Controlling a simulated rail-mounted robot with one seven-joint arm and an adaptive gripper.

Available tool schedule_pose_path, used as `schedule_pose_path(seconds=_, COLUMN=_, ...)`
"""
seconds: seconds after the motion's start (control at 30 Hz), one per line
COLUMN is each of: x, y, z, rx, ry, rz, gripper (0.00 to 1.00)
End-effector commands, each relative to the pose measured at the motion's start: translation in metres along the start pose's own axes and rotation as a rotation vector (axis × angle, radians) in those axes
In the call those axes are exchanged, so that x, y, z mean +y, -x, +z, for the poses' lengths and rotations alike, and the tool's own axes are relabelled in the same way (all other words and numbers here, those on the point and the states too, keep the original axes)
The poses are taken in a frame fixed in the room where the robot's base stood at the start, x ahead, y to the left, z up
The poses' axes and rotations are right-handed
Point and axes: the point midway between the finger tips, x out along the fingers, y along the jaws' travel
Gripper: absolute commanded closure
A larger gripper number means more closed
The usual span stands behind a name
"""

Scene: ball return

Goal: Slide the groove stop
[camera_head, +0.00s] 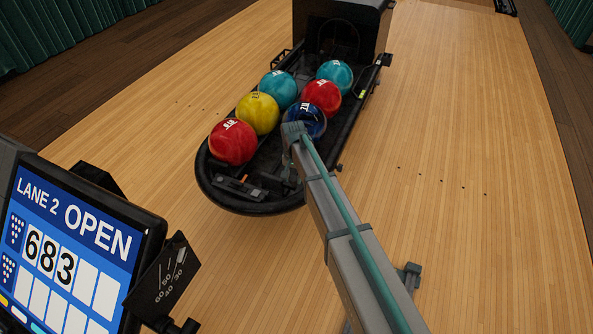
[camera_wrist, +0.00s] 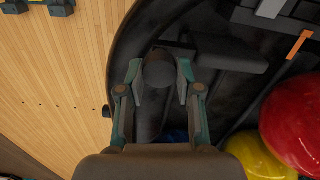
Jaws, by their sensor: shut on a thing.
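The groove stop, which I take to be the dark round knob (camera_wrist: 160,70), sits in the dark channel of the ball return in the wrist view. My gripper (camera_wrist: 160,82) has a fingertip on either side of this knob and is shut on it. In the head view my gripper (camera_head: 290,182) is low inside the near end of the ball return (camera_head: 262,208), partly hidden by my arm. The knob cannot be made out there. A dark blue ball (camera_head: 306,118) lies in the right-hand row, beyond my gripper and partly behind my arm.
In the left row are a red ball (camera_head: 233,141), a yellow ball (camera_head: 258,112) and a teal ball (camera_head: 279,89). Another red ball (camera_head: 321,97) and teal ball (camera_head: 335,75) lie behind the blue one. A scoring screen (camera_head: 75,245) stands front left.

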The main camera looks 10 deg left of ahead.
Motion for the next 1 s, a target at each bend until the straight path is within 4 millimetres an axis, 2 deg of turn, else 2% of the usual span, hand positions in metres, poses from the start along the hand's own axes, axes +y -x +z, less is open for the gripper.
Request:
schedule_pose_path(seconds=0.27, x=0.000, y=0.000, z=0.002, rx=-0.005, ry=0.001, rz=0.001, gripper=1.00)
schedule_pose_path(seconds=0.3, x=0.000, y=0.000, z=0.002, rx=-0.005, ry=0.001, rz=0.001, gripper=0.62)
schedule_pose_path(seconds=0.43, x=0.000, y=0.000, z=0.002, rx=-0.004, ry=0.001, rz=0.001, gripper=0.41)
schedule_pose_path(seconds=0.77, x=0.000, y=0.001, z=0.000, rx=-0.001, ry=0.000, rz=0.000, gripper=0.40)
schedule_pose_path(seconds=0.87, x=0.000, y=0.006, z=0.000, rx=0.000, ry=0.000, rz=0.000, gripper=0.40)
schedule_pose_path(seconds=1.0, x=0.000, y=0.023, z=0.000, rx=0.001, ry=0.000, rz=-0.001, gripper=0.40)
